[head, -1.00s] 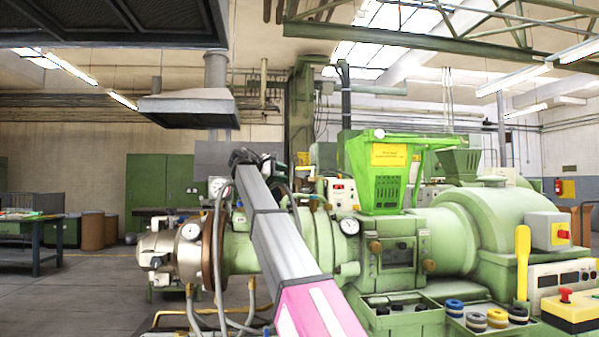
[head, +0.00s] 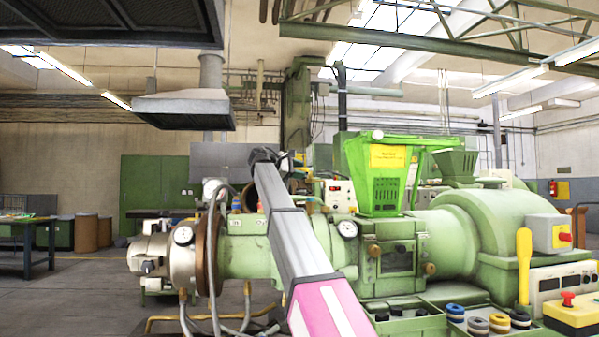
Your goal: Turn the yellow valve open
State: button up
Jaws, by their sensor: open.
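A yellow paddle-shaped handle (head: 524,262) stands upright at the right front of the green machine. Small yellow parts also show close to my arm, by the middle of the machine, but they are too small and covered to make out. I cannot tell for sure which yellow part is the valve. My pink and grey arm reaches up from the bottom middle to a dark joint left of the green hopper. My gripper does not show clearly; it seems hidden behind the arm, so its distance to any yellow part cannot be seen.
The green extruder (head: 455,240) fills the middle and right. A green hopper (head: 383,185) stands on it. A yellow box with a red button (head: 570,310) is at the lower right. Hoses and pipes hang at the lower left. Open floor (head: 75,300) lies left.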

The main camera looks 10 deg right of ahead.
jog(key=shift+w+d, duration=0.1)
jog(key=shift+d, duration=0.2)
grip_shut()
